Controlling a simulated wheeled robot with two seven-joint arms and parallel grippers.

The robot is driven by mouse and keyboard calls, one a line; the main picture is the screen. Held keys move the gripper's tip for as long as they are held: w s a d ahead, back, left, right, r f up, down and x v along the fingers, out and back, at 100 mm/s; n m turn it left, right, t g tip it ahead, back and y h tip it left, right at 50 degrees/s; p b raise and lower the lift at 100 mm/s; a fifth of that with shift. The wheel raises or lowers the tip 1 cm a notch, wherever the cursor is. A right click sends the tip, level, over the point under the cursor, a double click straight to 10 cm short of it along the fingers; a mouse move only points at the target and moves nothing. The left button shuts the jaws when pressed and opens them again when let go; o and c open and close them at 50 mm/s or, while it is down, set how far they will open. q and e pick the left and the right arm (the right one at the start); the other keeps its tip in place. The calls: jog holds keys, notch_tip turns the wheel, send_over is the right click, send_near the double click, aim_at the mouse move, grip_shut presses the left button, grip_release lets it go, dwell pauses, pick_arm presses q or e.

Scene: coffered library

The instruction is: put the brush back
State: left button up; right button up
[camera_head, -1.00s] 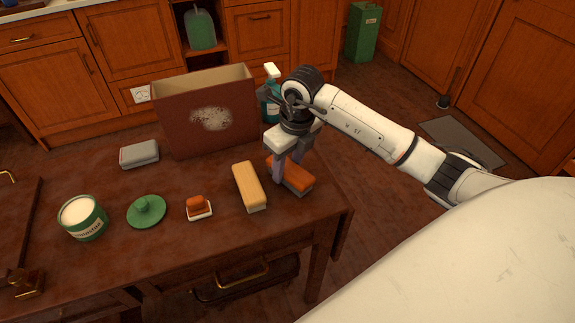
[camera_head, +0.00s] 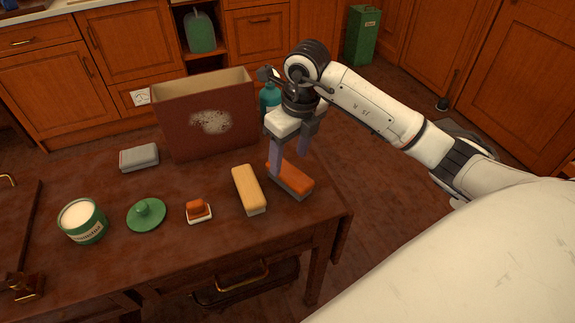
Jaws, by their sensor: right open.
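An orange-topped brush (camera_head: 292,181) with a grey underside lies on the dark wooden table (camera_head: 225,238), near its right end. My right gripper (camera_head: 289,161) is open and points down over this brush. Its two fingers are apart, and the left one overlaps the brush's left end in the view; I cannot tell whether it touches. A yellow brush-like block (camera_head: 248,186) with a pale underside lies just to the left. A small orange-and-white piece (camera_head: 199,209) lies further left. My left gripper is not in view.
A brown open box (camera_head: 180,130) with a pale worn patch stands behind. A teal spray bottle (camera_head: 268,98) is beside it, partly hidden by my gripper. A grey block (camera_head: 139,157), green lid (camera_head: 147,214) and green tin (camera_head: 82,221) sit at left. The front strip is clear.

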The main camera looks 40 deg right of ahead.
aim_at(293, 174)
notch_tip(293, 174, up, 6)
jog(key=s, duration=0.1)
jog(key=shift+r, duration=0.25)
